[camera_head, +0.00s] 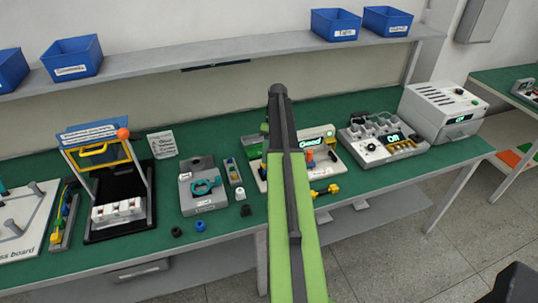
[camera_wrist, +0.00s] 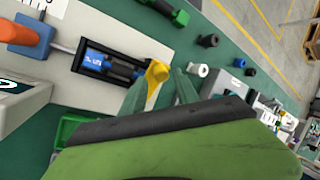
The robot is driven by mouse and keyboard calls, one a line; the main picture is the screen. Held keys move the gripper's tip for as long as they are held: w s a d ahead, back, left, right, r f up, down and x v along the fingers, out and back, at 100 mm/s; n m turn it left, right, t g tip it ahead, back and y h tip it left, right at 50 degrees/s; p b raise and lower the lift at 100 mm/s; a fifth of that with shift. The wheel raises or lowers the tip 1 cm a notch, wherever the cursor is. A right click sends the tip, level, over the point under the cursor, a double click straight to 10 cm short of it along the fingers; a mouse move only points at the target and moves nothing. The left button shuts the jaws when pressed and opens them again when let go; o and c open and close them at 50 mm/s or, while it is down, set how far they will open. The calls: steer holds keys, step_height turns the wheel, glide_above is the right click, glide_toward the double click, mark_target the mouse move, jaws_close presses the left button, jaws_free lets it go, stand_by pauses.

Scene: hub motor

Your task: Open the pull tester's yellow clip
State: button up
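The yellow clip (camera_wrist: 157,73) stands at the slot's end. My gripper (camera_wrist: 162,85) is open, with one green finger on each side of the clip in this view. I cannot tell whether either finger touches it, or whether the clip is open. In the head view the tester (camera_head: 329,163) shows a lit "Good" display. My arm covers its middle, and the clip cannot be seen there.
A yellow part (camera_head: 325,191) lies near the bench's front edge. Left of my arm stand a grey fixture (camera_head: 200,198) with a teal part and several small caps. A device with an "Off" display (camera_head: 392,137) stands right. A shelf (camera_head: 200,68) runs behind.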

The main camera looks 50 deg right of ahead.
steer(key=shift+w+a, duration=0.15)
steer(key=shift+w, duration=0.1)
steer(key=p+v, duration=1.5)
steer(key=v, duration=0.2)
steer(key=shift+r+p, duration=0.15)
steer(key=shift+p, duration=0.15)
